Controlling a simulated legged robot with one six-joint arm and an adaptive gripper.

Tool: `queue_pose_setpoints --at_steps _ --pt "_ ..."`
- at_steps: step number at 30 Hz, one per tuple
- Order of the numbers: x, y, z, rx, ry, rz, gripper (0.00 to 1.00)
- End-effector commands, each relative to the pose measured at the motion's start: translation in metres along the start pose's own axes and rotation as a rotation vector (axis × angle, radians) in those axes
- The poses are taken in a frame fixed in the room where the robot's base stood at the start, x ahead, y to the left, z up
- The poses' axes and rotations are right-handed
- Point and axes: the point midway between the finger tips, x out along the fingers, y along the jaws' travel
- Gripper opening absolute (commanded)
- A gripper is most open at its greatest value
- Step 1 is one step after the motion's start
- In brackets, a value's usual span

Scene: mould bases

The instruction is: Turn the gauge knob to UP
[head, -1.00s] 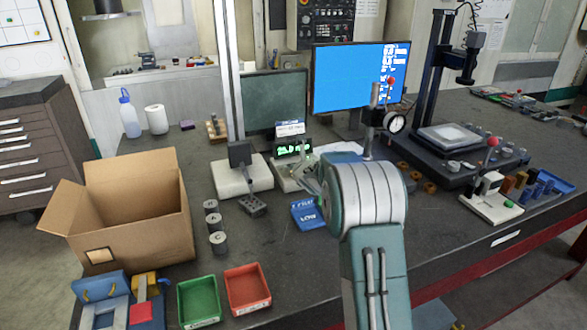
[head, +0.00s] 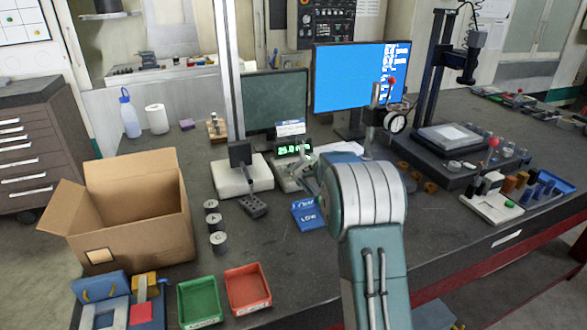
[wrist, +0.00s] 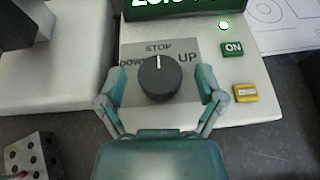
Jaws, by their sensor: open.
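The gauge knob (wrist: 159,78) is a round black dial on a grey plate marked DOWN at left, STOP at top and UP at right. Its white pointer line aims up at STOP. My gripper (wrist: 160,88) is open, with one teal finger on each side of the knob; both fingers look apart from it, though contact is hard to judge. The gauge's lit green display (wrist: 172,6) is above the plate and also shows in the head view (head: 294,149). In the head view the knob and my gripper are mostly hidden behind my arm.
A green ON button (wrist: 233,49) and a yellow button (wrist: 245,93) sit right of the plate. A perforated metal block (wrist: 34,155) lies at lower left. A cardboard box (head: 135,205), a green bin (head: 199,300) and a red bin (head: 247,290) stand on the bench to the left.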

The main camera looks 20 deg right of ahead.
Motion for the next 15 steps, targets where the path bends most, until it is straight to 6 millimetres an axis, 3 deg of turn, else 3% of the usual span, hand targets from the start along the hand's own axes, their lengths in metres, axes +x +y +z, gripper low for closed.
queue_pose_setpoints --at_steps 8,15 --pt "-0.009 -0.001 0.001 0.000 -0.001 -0.001 0.87" --pt "-0.049 0.000 0.001 0.000 -0.001 -0.001 0.87"
